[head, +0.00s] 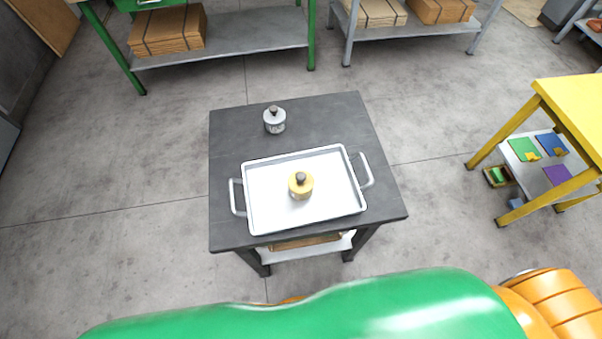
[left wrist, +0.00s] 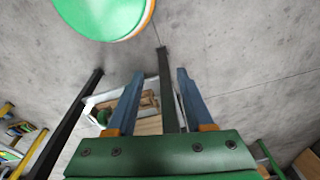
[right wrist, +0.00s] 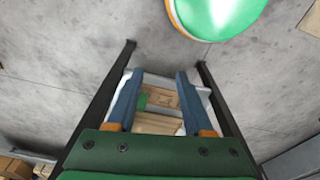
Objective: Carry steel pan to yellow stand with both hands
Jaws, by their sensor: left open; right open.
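The steel pan (head: 270,208) is a shallow rectangular tray with a loop handle at each short end. It lies on the dark table (head: 330,115) in the head view. A brass-coloured weight with a dark knob (head: 300,186) stands in it. The yellow stand (head: 580,98) is at the right edge of the head view, partly cut off. My left gripper (left wrist: 160,75) is open and empty in the left wrist view. My right gripper (right wrist: 156,75) is open and empty in the right wrist view. Neither gripper shows in the head view, and the pan shows in neither wrist view.
A silver weight (head: 274,120) stands on the table behind the pan. The yellow stand's lower shelf (head: 530,160) holds coloured pads. A green rack (head: 220,58) with cardboard stands at the back. Grey floor (head: 430,120) lies clear between table and yellow stand.

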